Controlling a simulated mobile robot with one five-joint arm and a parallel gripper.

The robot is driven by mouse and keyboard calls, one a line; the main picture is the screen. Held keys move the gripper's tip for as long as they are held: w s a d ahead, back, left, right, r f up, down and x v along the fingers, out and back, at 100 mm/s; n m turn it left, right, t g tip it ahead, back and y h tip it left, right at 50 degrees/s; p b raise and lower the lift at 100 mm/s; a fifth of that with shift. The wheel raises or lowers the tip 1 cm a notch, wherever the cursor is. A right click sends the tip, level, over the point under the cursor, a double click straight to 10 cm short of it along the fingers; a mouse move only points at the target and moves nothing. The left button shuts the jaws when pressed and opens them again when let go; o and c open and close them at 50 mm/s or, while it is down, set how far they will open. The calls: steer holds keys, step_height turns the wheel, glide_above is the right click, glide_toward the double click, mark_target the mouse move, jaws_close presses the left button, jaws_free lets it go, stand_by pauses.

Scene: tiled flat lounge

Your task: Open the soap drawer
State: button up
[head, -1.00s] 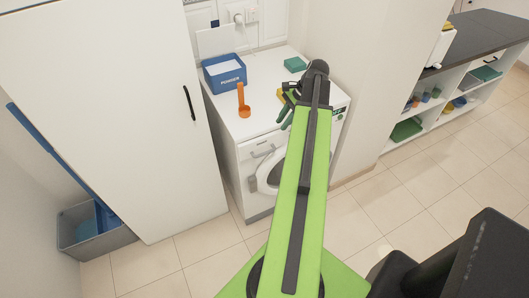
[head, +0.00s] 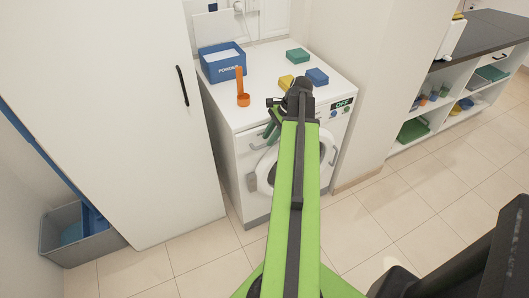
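The white washing machine (head: 235,160) stands in the middle, beyond my arm. The soap drawer (head: 247,142) is at the upper left of its front, with a grey handle (head: 258,146). It looks shut, though my arm hides part of that area. My gripper (head: 271,131), with dark green fingers, is in front of the machine's upper front edge, just right of and above the drawer handle. I see no clear contact. The finger gap is too small and partly covered to judge.
On the machine top are a blue powder box (head: 222,63), an orange scoop (head: 242,96), and green (head: 298,55), yellow (head: 286,82) and blue (head: 317,76) blocks. A tall white cabinet (head: 110,120) is close on the left. Tiled floor (head: 390,225) is free at right.

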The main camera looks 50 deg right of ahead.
steer(key=shift+b+x, duration=0.4)
steer(key=shift+x, duration=0.6)
steer(key=shift+r, duration=0.1)
jaws_close()
steer(key=shift+w+d, duration=0.1)
steer(key=shift+w, duration=0.05)
stand_by(0.4)
